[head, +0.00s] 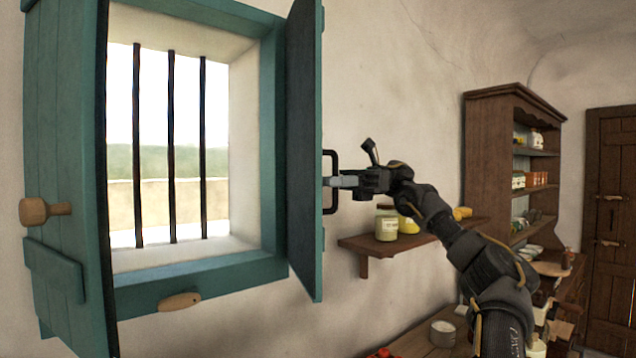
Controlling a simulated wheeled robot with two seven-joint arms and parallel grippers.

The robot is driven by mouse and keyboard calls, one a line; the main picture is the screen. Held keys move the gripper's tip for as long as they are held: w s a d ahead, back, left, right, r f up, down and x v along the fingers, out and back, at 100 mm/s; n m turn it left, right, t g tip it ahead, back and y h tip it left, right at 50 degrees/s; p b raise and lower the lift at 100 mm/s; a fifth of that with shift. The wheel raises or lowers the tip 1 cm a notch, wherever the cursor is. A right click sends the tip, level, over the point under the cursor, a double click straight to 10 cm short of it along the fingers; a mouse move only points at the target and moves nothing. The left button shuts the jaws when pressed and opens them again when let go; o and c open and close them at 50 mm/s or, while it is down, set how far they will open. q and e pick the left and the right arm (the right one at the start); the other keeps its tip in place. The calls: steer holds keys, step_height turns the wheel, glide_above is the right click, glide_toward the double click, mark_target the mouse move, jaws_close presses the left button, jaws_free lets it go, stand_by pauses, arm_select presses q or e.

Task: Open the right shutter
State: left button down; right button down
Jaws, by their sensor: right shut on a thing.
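The right shutter (304,150) is a teal wooden panel, swung out from the window frame (200,279) and seen nearly edge-on. A black bar handle (331,156) stands on its right face. My right gripper (335,182) comes in from the right and is shut on this handle. The left shutter (62,140), also teal, stands open at the left with a round wooden knob (45,210). The barred window opening between them is uncovered. My left gripper does not show.
A small wall shelf (405,238) with a labelled jar (386,223) and a yellow item (408,225) sits below my right forearm. A wooden turn-piece (179,302) is under the window. A dark cupboard (490,150) and a door (610,220) stand at the right.

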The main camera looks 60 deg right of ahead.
steer(key=shift+v, duration=1.45)
steer(key=shift+r, duration=0.1)
steer(key=c, duration=1.6)
jaws_free()
steer(key=shift+a, duration=0.1)
steer(key=shift+o, duration=0.2)
steer(key=p+v, duration=0.3)
steer(key=v, duration=0.4)
steer(key=shift+d, duration=0.2)
